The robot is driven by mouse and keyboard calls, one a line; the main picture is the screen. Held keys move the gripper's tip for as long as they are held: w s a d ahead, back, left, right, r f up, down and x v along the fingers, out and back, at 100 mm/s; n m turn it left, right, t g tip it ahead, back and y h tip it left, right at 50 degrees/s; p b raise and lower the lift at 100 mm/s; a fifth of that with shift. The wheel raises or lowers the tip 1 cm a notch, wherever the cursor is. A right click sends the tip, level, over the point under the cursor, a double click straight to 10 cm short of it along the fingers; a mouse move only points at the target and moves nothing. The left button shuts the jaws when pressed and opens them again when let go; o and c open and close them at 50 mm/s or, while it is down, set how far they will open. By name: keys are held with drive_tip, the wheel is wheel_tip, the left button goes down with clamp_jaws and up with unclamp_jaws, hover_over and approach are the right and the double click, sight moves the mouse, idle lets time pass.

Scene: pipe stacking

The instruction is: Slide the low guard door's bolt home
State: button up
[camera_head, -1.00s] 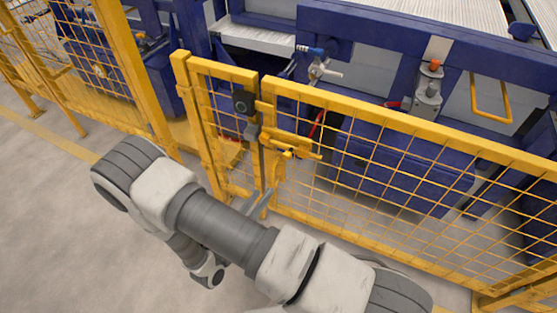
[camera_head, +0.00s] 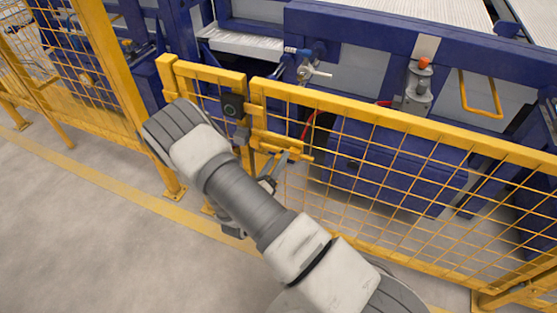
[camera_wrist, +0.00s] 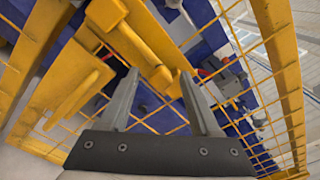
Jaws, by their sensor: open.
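The low yellow mesh guard door (camera_head: 390,190) stands across the blue machine, beside a narrower mesh panel. Its yellow bolt (camera_head: 285,146) sits near the top corner by the upright between the panels. In the wrist view the bolt (camera_wrist: 148,42) runs diagonally ahead of my fingers, with a yellow knob-like end near the fingertips. My gripper (camera_wrist: 160,75) is open, with one grey finger on each side and nothing held between them. In the head view my gripper (camera_head: 279,165) is just below the bolt, partly hidden by my arm. I cannot tell whether the fingers touch the bolt.
A black box (camera_head: 233,105) is fixed by the gap between the panels. A thick yellow post (camera_head: 115,90) and taller fence stand to the left. The blue machine (camera_head: 400,165) lies behind the mesh. Grey floor (camera_head: 80,240) at the lower left is clear.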

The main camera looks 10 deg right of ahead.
drive_tip(key=shift+w+d, duration=0.45)
drive_tip(key=shift+w, duration=0.1)
clamp_jaws()
drive_tip(key=shift+r, duration=0.1)
idle(1.0)
